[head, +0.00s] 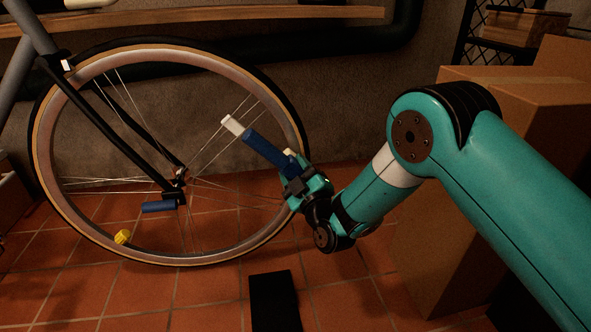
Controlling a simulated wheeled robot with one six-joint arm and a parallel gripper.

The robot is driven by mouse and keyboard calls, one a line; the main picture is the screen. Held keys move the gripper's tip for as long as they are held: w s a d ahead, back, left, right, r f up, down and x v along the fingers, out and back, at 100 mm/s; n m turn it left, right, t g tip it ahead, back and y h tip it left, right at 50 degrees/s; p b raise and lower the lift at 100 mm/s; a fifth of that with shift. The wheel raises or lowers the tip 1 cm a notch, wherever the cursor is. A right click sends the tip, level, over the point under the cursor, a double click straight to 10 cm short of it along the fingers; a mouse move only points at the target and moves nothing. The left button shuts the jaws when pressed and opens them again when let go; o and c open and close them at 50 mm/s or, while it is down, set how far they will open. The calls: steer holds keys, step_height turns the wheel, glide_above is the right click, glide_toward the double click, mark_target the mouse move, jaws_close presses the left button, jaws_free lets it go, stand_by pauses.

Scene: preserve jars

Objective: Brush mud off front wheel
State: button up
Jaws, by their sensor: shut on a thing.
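The front wheel (165,55) of a bicycle stands upright at the left, with a black tyre, tan sidewall and thin spokes. My gripper (298,176) is at the wheel's right edge and is shut on a brush (268,150). The brush has a blue handle and a pale end (233,125), which points up and left across the spokes in the picture. I cannot tell whether the brush touches the wheel. I cannot make out distinct mud on the wheel in this dim light. My gripper hides a part of the lower right rim.
A black fork (112,133) runs down to the hub. A blue piece (158,207) is near the hub, and a yellow object (122,237) is at the lower rim. Cardboard boxes (545,88) stand at the right. A wooden shelf (230,13) crosses the top. Tiled floor (215,300) lies in front.

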mark_target(293, 153)
steer(key=shift+w+a+p, duration=0.2)
steer(key=shift+w+p, duration=0.45)
steer(key=shift+p, duration=0.1)
step_height(293, 153, up, 4)
steer(key=p, duration=0.5)
steer(key=shift+s+a+f+p, duration=0.1)
steer(key=shift+s+p, duration=0.05)
steer(key=shift+p, duration=0.25)
steer(key=r+p, duration=0.2)
steer(key=p, duration=0.1)
steer(key=r+p, duration=0.1)
steer(key=p, duration=0.2)
steer(key=shift+a+r, duration=0.2)
steer(key=shift+r, duration=0.2)
steer(key=shift+w+d+f+b, duration=0.1)
steer(key=shift+f+b, duration=0.7)
steer(key=shift+f, duration=0.25)
steer(key=shift+w+d+f+b, duration=0.1)
steer(key=shift+f+b, duration=0.7)
steer(key=shift+f, duration=0.2)
steer(key=shift+c, duration=0.3)
step_height(293, 153, down, 4)
steer(key=b, duration=0.3)
steer(key=shift+r, duration=0.15)
steer(key=shift+d+r, duration=0.1)
